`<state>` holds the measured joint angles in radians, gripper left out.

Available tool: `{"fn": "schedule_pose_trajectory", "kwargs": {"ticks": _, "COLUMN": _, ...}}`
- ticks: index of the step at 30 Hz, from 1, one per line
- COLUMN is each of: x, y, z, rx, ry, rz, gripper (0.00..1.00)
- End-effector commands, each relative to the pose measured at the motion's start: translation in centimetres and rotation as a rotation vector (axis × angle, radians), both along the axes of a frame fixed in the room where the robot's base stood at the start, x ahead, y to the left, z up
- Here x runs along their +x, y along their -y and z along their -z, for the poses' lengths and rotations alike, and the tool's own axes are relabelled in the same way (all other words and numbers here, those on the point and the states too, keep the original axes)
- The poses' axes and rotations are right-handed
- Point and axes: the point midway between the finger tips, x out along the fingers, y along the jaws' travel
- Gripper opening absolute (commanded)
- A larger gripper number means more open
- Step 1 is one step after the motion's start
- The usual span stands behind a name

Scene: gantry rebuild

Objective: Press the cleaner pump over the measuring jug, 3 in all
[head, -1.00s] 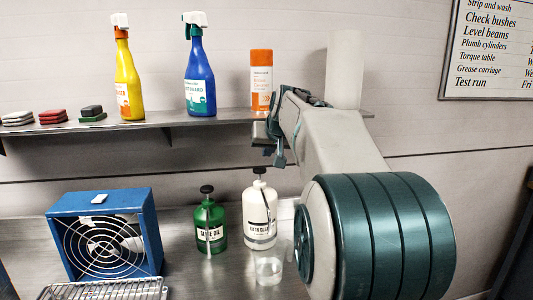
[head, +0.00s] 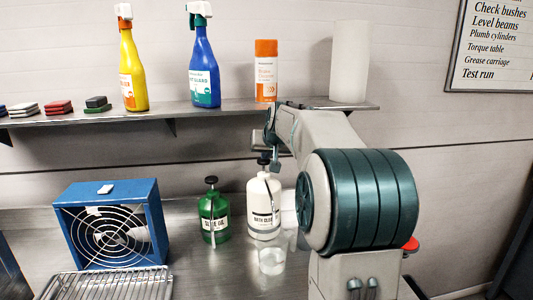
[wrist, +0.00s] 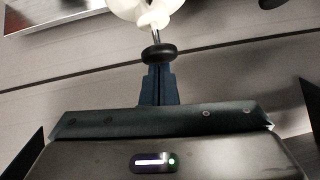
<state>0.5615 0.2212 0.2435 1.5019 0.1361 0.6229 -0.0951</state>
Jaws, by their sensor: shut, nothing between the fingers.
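The cleaner pump is a white bottle (head: 262,212) with a dark label band and black pump head (head: 263,160), upright on the bench in the head view. In the wrist view the black pump head (wrist: 158,53) lies just beyond my fingertips, with the white bottle (wrist: 150,10) behind it. My gripper (head: 274,166) is shut and empty, right by the pump head; its fingers (wrist: 158,72) are together in the wrist view. I cannot tell whether they touch the pump head. The clear measuring jug (head: 271,260) stands in front of the bottle. Its contents are unclear.
A green pump bottle (head: 214,220) stands just left of the cleaner. Further left are a blue fan box (head: 112,190) and a wire rack (head: 105,284). A shelf (head: 200,112) above holds spray bottles, an orange can and a white roll.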

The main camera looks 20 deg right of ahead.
Motion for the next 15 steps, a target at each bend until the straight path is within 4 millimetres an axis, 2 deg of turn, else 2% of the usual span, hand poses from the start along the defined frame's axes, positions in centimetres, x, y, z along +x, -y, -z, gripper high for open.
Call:
{"fn": "schedule_pose_trajectory", "kwargs": {"ticks": 9, "x": 0.0, "y": 0.0, "z": 3.2, "rx": 0.0, "ry": -0.003, "rz": -0.001, "gripper": 0.0}}
{"fn": "schedule_pose_trajectory", "kwargs": {"ticks": 15, "x": -0.1, "y": 0.0, "z": 3.3, "rx": 0.002, "ry": -0.006, "rz": -0.001, "gripper": 0.0}}
